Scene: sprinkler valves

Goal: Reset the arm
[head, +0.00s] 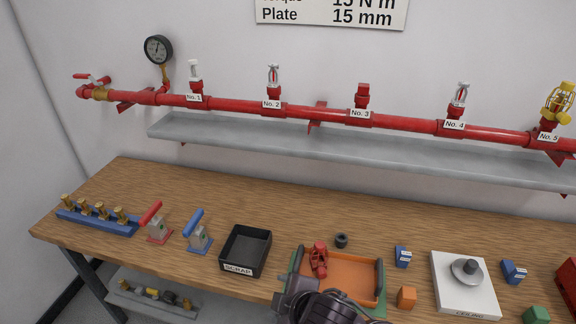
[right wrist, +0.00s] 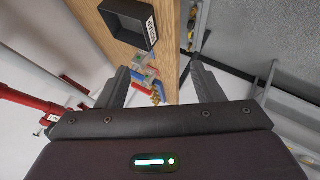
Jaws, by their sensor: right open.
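My right gripper (right wrist: 160,82) is open in the right wrist view, with its two dark fingers wide apart and nothing between them. Beyond the fingers lie the bench's left end, the black scrap tray (right wrist: 126,22) and, smaller, the red and blue handled tools. In the head view a dark part of my arm shows at the bottom edge, in front of the orange tray (head: 352,272), and covers its near side. A red piece (head: 319,259) lies in that tray. My left gripper is not in view.
A red pipe (head: 225,104) with sprinkler heads and a gauge (head: 158,49) runs along the wall above a grey shelf (head: 330,148). The wooden bench (head: 135,185) holds a brass fitting rack (head: 97,221), handled tools (head: 198,236), a scrap tray (head: 268,242) and a white plate (head: 445,288).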

